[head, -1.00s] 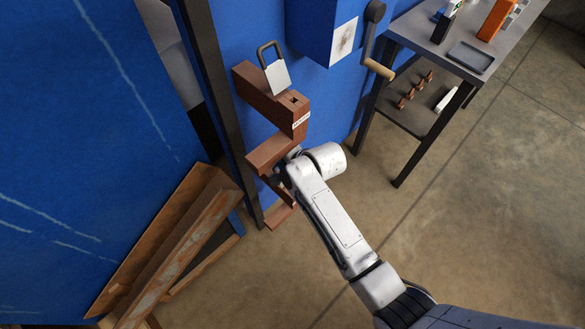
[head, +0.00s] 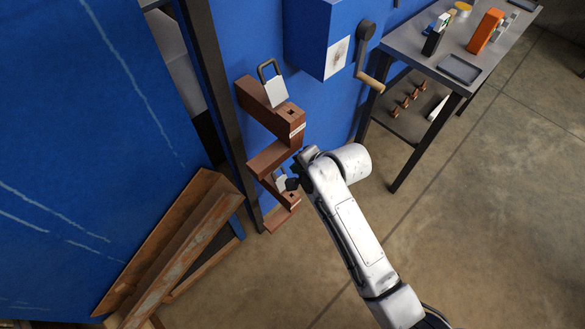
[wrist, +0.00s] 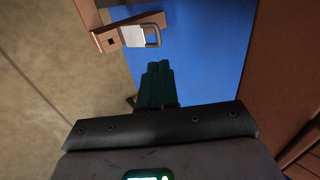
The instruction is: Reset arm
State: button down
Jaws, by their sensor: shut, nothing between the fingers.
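My arm reaches up from the bottom right in the head view. My gripper (head: 291,184) is a small dark shape at its end, beside the lower part of a brown bracket (head: 268,158). In the wrist view its dark green fingers (wrist: 159,66) are together, with nothing between them. A lower padlock (head: 280,181), pale with a grey shackle, is partly hidden by my gripper in the head view. In the wrist view this padlock (wrist: 133,36) lies ahead of the fingertips, apart from them, beside a brown bracket arm with a square hole.
Another padlock (head: 275,93) is on the upper bracket arm. A blue box (head: 318,40) with a crank handle (head: 366,60) is above. A grey table (head: 440,55) with several items stands right. Rusty beams (head: 175,255) lean at lower left. Floor right of my arm is clear.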

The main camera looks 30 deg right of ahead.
jog(key=shift+v, duration=1.3)
jog(key=shift+w+r, duration=0.15)
jog(key=s+d+n+g+h, duration=0.1)
jog(key=s+d+n+g, duration=0.2)
jog(key=s+n, duration=0.4)
jog(key=s+d+f+n+g+h, duration=0.1)
jog(key=s+d+n+g, duration=0.2)
jog(key=s, duration=1.8)
jog(key=n, duration=0.3)
jog(key=shift+s+n+h, duration=0.15)
jog(key=shift+n+h, duration=0.25)
